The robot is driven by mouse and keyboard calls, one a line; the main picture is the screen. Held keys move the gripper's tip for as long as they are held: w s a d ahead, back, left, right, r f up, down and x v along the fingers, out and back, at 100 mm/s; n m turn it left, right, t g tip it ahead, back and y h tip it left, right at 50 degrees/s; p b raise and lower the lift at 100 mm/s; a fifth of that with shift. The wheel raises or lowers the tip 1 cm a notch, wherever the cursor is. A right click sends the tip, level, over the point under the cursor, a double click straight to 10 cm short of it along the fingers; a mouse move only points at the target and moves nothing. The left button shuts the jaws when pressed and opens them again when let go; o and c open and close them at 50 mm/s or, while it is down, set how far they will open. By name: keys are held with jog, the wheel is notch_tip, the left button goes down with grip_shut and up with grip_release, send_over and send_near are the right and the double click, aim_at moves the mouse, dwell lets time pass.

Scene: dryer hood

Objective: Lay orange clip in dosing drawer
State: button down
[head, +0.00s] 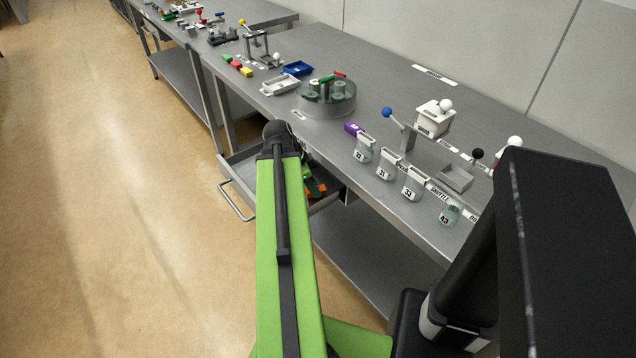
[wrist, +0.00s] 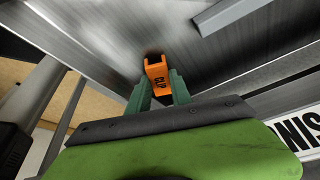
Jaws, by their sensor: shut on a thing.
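The orange clip (wrist: 155,72) is between the two green fingers of my gripper (wrist: 161,88), which is shut on it in the wrist view. A bit of the orange clip (head: 312,184) and the green fingers show over the drawer's right part, beside my arm. My arm hides much of the drawer. I cannot tell whether the clip touches the drawer floor.
On the bench above stand a round grey turntable (head: 327,98), a white tray (head: 280,85), a blue tray (head: 297,68) and several labelled jars (head: 386,168) along the front edge. Open floor (head: 120,200) lies left of the drawer.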

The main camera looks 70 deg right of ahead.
jog(key=shift+f, duration=0.35)
jog(key=c, duration=1.2)
grip_release()
jog(key=shift+d, duration=0.1)
jog(key=shift+o, duration=0.2)
jog(key=shift+r+p, duration=0.6)
jog(key=shift+p, duration=0.05)
jog(key=p+v, duration=1)
jog(key=v, duration=0.1)
jog(key=shift+w+r, duration=0.1)
